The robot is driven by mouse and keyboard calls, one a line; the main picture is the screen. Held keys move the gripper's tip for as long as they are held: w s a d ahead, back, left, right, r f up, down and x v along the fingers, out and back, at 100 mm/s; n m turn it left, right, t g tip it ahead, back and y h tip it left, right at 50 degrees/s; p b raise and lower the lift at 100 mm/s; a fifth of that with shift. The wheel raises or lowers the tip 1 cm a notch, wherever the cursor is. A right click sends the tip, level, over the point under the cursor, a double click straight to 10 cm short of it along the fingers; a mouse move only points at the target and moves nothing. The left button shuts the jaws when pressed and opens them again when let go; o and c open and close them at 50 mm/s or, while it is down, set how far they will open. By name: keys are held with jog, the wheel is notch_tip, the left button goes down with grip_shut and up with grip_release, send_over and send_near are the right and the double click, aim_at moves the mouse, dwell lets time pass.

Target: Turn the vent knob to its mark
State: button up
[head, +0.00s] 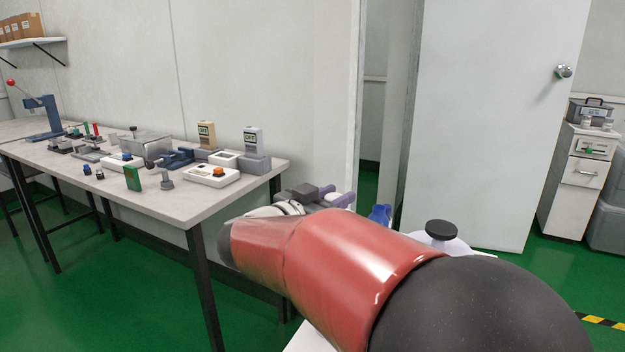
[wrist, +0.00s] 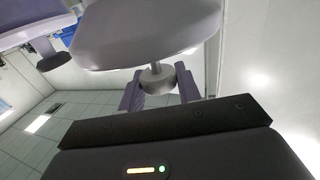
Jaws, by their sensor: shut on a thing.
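In the wrist view, a small grey metal knob (wrist: 155,76), which I take for the vent knob, joins a large smooth lilac-grey body (wrist: 140,38). The two purple fingers of my gripper (wrist: 158,88) stand on either side of the knob, shut on it. No mark shows on the knob or the body. In the head view, my gripper (head: 340,199) is partly hidden behind my red arm, beyond the right end of the workbench. The knob cannot be made out there.
The workbench (head: 110,190) on the left carries several testers and parts. A pale rounded thing with a black cap (head: 441,229) shows behind my arm. A white door (head: 490,120) and a drawer cabinet (head: 577,185) stand at the right. Green floor is clear before the door.

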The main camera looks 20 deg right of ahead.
jog(key=m+g+p, duration=0.1)
jog(key=g, duration=0.1)
jog(key=m+g+h+p, duration=0.1)
jog(key=g, duration=0.1)
jog(key=shift+w+r+m, duration=0.1)
jog(key=shift+w+m, duration=0.05)
jog(key=shift+m, duration=0.15)
jog(key=shift+m+g+p, duration=0.4)
jog(key=shift+m+g, duration=1.2)
jog(key=shift+g, duration=1.2)
jog(key=o, duration=0.9)
jog(key=shift+o, duration=0.2)
jog(key=a, duration=0.7)
jog(key=shift+w+a, duration=0.35)
jog(key=shift+w, duration=0.05)
